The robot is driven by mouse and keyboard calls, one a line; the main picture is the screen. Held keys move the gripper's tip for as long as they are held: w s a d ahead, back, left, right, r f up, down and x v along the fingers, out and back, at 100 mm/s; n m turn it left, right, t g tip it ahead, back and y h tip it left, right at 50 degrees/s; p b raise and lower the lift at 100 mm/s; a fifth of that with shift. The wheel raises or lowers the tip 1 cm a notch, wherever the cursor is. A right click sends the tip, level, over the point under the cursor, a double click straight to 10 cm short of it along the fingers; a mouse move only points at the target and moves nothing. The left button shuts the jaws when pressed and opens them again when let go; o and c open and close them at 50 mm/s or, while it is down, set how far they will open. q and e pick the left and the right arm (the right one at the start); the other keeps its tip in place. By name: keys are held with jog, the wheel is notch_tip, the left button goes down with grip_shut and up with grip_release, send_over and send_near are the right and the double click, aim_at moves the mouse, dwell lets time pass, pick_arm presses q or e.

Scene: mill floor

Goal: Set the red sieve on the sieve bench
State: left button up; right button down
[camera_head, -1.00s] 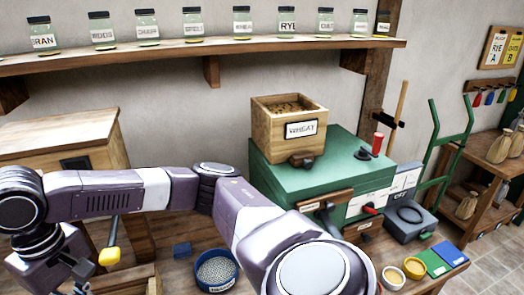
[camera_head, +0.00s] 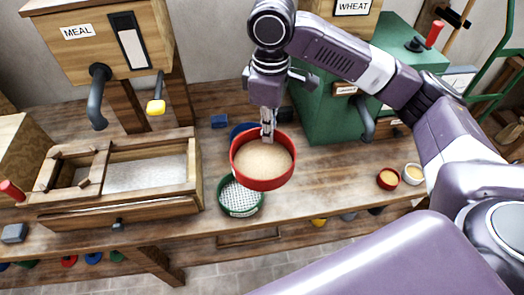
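The red sieve (camera_head: 263,180), round with a tan surface inside, shows in the middle of the head view. My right gripper (camera_head: 268,132) comes down from above, its fingers closed on the far rim of the red sieve. The sieve looks roughly level and seems raised over the wooden bench (camera_head: 325,180); the exact gap cannot be told. It covers part of a green sieve (camera_head: 241,210) with pale mesh and most of a blue ring-shaped thing (camera_head: 238,131) behind. My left gripper is out of view.
A wooden trough (camera_head: 125,207) stands left on the bench, below the MEAL chest (camera_head: 100,40). A green mill housing (camera_head: 325,110) stands behind right. A small red bowl (camera_head: 388,179) and a pale bowl (camera_head: 412,174) are at the right. Bench top right of the red sieve is clear.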

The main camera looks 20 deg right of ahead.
jog(key=d+f+n, duration=0.1)
jog(key=f+n, duration=0.5)
jog(key=f, duration=0.1)
jog(key=w+f+n, duration=0.1)
jog(key=f+n, duration=0.6)
jog(key=f, duration=0.1)
jog(key=w+d+f+n, duration=0.1)
jog(key=f+n, duration=0.6)
jog(key=f, duration=0.1)
jog(key=shift+w+d+f+p, duration=0.1)
jog(key=shift+w+d+p, duration=0.15)
jog(key=shift+d+p, duration=0.1)
jog(key=shift+f, duration=0.5)
jog(key=c, duration=2.7)
grip_release()
jog(key=shift+f, duration=0.15)
jog(key=o, duration=0.5)
jog(key=shift+o, duration=0.2)
